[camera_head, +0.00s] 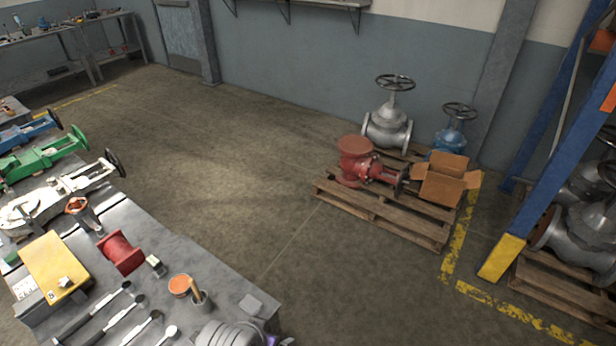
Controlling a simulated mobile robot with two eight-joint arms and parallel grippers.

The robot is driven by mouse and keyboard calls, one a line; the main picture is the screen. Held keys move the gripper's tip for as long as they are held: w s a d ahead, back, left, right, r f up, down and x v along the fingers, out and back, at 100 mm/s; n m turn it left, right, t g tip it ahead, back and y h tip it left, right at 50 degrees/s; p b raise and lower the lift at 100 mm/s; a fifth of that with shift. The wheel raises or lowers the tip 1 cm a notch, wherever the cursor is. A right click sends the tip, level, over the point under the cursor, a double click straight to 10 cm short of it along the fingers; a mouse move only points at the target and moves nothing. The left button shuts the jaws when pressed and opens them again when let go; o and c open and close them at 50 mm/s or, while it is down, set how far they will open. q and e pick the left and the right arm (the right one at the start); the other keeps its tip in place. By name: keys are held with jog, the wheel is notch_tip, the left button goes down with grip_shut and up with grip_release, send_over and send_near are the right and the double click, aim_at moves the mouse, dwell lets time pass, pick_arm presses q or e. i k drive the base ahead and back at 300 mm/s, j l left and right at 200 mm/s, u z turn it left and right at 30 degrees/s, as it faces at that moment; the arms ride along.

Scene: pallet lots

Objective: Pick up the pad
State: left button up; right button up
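Neither of my grippers can be made out in the head view.
A pallet (385,209) with valves stands beyond. The floor between is clear.

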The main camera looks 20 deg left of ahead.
aim_at(249, 305)
jog(key=u, duration=1.3)
